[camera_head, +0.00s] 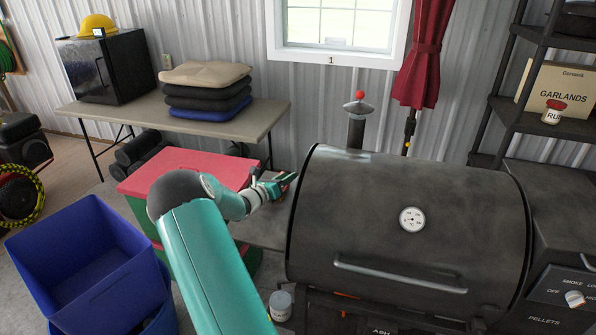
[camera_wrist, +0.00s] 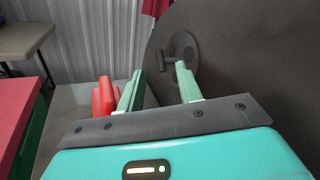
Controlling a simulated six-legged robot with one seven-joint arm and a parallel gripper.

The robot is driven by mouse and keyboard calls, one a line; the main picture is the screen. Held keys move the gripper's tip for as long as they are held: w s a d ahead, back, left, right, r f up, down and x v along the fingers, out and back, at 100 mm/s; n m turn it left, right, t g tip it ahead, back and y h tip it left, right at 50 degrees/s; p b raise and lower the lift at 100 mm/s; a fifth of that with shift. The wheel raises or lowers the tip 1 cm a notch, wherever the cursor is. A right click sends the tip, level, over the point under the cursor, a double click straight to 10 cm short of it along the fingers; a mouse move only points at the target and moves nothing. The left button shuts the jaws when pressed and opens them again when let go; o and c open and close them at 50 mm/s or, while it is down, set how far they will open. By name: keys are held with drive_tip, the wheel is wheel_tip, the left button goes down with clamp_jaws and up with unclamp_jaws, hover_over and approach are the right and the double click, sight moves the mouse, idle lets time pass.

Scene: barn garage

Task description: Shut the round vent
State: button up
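The round vent (camera_wrist: 184,47) is a dark disc on the flat end wall of the black smoker grill (camera_head: 400,215). It shows in the wrist view just beyond my fingertips, with dark slots and a small handle (camera_wrist: 168,67) sticking out on its left. In the head view the vent is hidden on the grill's left end. My gripper (camera_wrist: 160,72) is open, with its two green fingers apart and nothing held between them. The handle appears between the fingertips; I cannot tell whether they touch it. In the head view my gripper (camera_head: 283,182) is beside the grill's left end.
A grey side shelf (camera_head: 262,228) lies below my gripper, with a red object (camera_wrist: 104,95) left of the fingers. A red-topped box (camera_head: 190,165) and blue bins (camera_head: 85,255) are at left. A chimney with a red-knobbed cap (camera_head: 358,105) stands behind the grill.

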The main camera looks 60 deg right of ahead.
drive_tip(key=x, duration=0.6)
drive_tip(key=shift+d, duration=0.3)
drive_tip(key=shift+s, duration=0.15)
clamp_jaws()
drive_tip(key=shift+f, duration=0.1)
